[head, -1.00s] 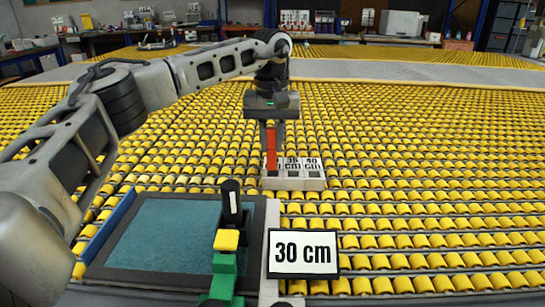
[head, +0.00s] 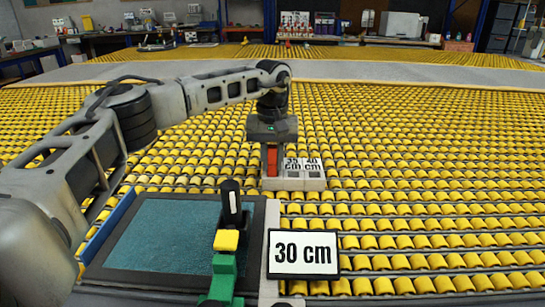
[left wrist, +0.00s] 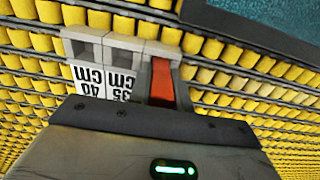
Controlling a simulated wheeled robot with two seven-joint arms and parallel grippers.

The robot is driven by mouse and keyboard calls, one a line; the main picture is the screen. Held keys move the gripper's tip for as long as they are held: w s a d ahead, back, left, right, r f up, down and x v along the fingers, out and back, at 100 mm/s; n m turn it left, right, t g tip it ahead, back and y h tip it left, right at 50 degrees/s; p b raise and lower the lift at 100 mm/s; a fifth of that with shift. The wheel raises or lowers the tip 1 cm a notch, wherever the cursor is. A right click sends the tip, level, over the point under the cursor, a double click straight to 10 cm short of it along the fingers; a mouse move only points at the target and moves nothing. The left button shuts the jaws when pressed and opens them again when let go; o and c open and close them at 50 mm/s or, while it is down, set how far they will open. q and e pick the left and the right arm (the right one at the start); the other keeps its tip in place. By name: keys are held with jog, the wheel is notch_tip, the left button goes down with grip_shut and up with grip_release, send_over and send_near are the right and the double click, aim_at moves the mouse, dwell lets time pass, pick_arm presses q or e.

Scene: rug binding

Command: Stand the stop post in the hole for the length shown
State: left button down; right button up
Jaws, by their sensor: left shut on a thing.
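The red stop post (head: 271,158) is upright in my left gripper (head: 272,165), which is shut on it. The post is over the left end of the grey block (head: 318,184), in line with the leftmost hole; I cannot tell whether its foot is inside. The 35 cm and 40 cm labels (head: 302,164) and their open holes show to the right. The leftmost label is hidden by the gripper. A sign (head: 303,253) reads 30 cm. My right gripper is not in view.
A teal mat (head: 165,235) in a dark frame lies at the front left, with a green and yellow clamp (head: 225,262) with a black handle at its right edge. Yellow rollers (head: 420,180) cover the surface around the block.

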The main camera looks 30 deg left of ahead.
pick_arm(q)
jog(key=shift+f, duration=0.2)
jog(key=c, duration=1.3)
grip_release()
notch_tip(320, 180, up, 13)
jog(key=shift+r+p, duration=0.1)
jog(key=shift+p, duration=0.7)
